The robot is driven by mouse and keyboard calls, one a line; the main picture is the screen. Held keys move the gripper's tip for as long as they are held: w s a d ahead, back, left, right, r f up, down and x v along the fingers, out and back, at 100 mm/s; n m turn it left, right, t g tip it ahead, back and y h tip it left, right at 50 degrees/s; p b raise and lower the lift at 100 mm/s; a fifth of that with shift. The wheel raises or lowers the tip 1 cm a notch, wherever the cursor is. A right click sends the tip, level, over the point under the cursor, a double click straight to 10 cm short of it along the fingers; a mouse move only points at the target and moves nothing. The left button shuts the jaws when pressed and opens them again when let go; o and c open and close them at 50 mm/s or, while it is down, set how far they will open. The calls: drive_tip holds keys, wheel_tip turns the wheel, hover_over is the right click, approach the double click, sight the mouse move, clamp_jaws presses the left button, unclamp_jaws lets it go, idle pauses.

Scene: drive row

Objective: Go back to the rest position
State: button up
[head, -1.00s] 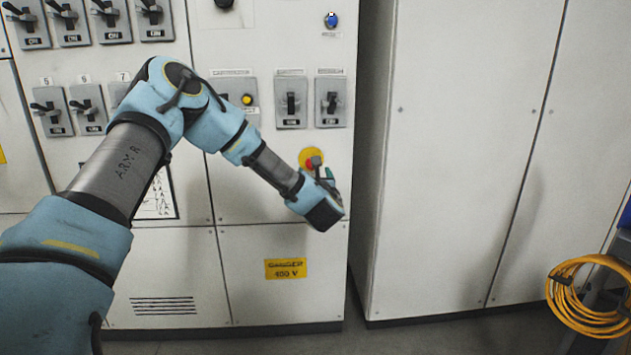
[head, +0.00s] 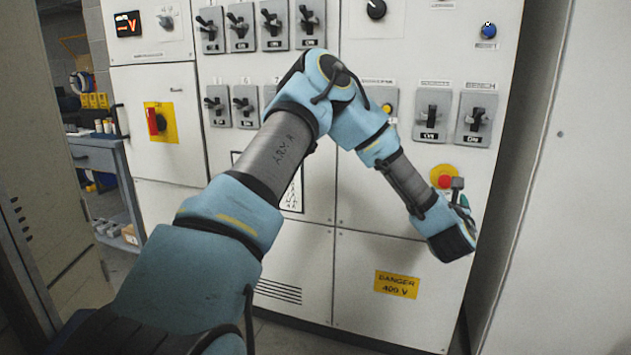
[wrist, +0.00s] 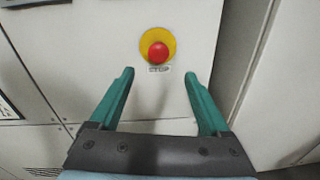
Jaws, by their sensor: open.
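My gripper (wrist: 158,95) shows in the wrist view with its two green fingers apart and nothing between them. In the head view my gripper (head: 462,203) is at the lower right of the switch cabinet, partly hidden behind my own wrist. Beyond the fingertips in the wrist view is a red stop button (wrist: 158,53) on a yellow disc, apart from the fingers. The same red stop button (head: 444,181) shows in the head view just above and left of my gripper. My arm is bent at the elbow and reaches across the cabinet front.
The switch cabinet (head: 300,245) stands before me with rows of switches. A red rotary handle (head: 156,121) is on its left part. A plain pale cabinet (head: 565,220) stands close at the right. A grey locker (head: 45,170) and a workbench (head: 98,158) are at the left.

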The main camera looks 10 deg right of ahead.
drive_tip(key=a+r+m+g+y+p, duration=0.3)
drive_tip(key=a+m+g+p, duration=0.35)
drive_tip(key=a+m, duration=1.45)
drive_tip(key=s+a+r+m+g+y+p, duration=0.1)
drive_tip(key=s+a+m+g, duration=0.1)
drive_tip(key=s+a, duration=0.3)
drive_tip(key=s+a+r+m+g+y+p, duration=0.1)
drive_tip(key=s+a, duration=0.5)
drive_tip(key=a, duration=0.6)
drive_tip(key=s+a+r+m+g+y+p, duration=0.1)
drive_tip(key=s+a+r+m+g+y, duration=0.1)
drive_tip(key=s+a+m, duration=0.4)
drive_tip(key=a+g+y, duration=0.1)
drive_tip(key=a+g, duration=0.1)
drive_tip(key=a, duration=0.1)
drive_tip(key=shift+a+g, duration=0.1)
drive_tip(key=shift+g, duration=0.15)
